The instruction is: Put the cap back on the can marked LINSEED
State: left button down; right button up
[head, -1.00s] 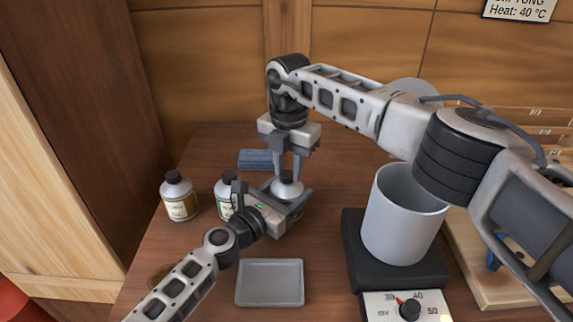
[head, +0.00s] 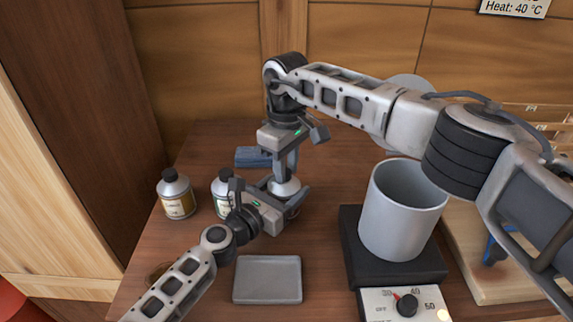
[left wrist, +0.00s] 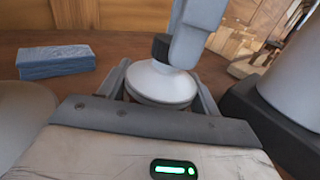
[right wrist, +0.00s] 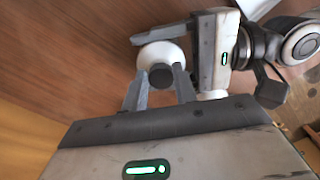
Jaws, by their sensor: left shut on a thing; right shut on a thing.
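A can with a pale domed shoulder (head: 284,189) stands on the table, with my left gripper (head: 282,192) shut around its body. The shoulder fills the middle of the left wrist view (left wrist: 160,84); its label is hidden. My right gripper (head: 284,170) points down from above, shut on the dark cap (right wrist: 161,75) at the can's top. The cap also shows partly behind a finger in the left wrist view (left wrist: 160,48). I cannot tell whether it is seated on the neck. Two capped cans stand left, one amber-labelled (head: 178,204), one pale-labelled (head: 221,206); their lettering is unreadable.
A grey tray (head: 268,297) lies in front of my left gripper. A large pot (head: 388,226) stands on a dark heater (head: 373,272) with a dial at the right. A folded blue cloth (head: 252,157) lies behind the cans. A wooden board (head: 487,283) is far right.

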pick_arm(q)
jog(key=shift+f, duration=0.1)
pick_arm(e)
jog(key=o, duration=0.9)
jog(key=shift+o, duration=0.2)
jog(key=shift+r, duration=2.25)
jog(key=shift+c, duration=0.2)
